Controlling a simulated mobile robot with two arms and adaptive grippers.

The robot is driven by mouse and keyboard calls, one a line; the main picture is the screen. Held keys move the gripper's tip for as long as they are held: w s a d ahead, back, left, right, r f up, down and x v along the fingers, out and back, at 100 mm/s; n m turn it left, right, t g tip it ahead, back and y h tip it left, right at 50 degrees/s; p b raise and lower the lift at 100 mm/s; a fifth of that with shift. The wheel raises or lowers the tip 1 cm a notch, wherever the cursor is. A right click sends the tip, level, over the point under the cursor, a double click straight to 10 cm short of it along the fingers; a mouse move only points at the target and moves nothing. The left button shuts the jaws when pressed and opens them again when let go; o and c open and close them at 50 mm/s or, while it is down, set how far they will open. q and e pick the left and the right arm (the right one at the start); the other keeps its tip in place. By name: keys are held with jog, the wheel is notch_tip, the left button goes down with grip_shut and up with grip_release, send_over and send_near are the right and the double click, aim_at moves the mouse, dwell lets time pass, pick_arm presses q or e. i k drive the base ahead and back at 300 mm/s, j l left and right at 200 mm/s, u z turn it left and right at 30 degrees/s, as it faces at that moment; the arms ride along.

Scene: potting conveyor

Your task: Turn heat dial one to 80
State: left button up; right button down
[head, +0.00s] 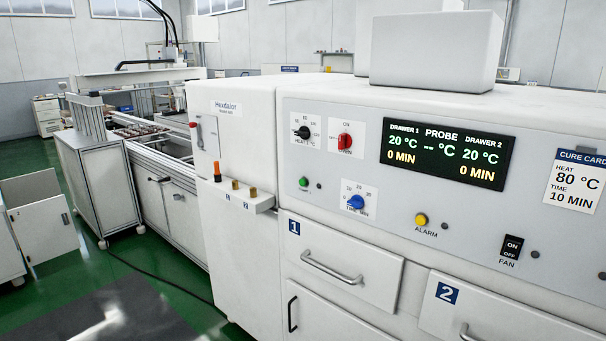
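The heat dial (303,132) is a black knob on a white plate at the upper left of the machine's front panel, labelled HEAT. Its pointer direction is too small to read surely. The display (448,156) shows drawer 1 at 20 °C and 0 min, drawer 2 at 20 °C and 0 min, and a blank probe reading. The cure card (576,181) at right reads heat 80 °C, time 10 min. Neither of my grippers is in the head view.
Near the heat dial are a red knob (345,141), a blue time dial (355,202) and a green button (304,182). A yellow alarm button (421,219) and a fan switch (512,247) sit to the right. Drawer 1 (345,262) and drawer 2 (500,318) are below, apparently closed.

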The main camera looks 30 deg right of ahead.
aim_at(304, 131)
jog(key=z, duration=2.5)
jog(key=j+z, duration=0.35)
jog(key=j, duration=0.15)
jog(key=j+z, duration=0.3)
jog(key=j, duration=0.2)
jog(key=k+j+z, duration=0.1)
jog(key=j+z, duration=0.25)
jog(key=k+j+z, duration=0.15)
jog(key=j+z, duration=0.15)
jog(key=j, duration=0.25)
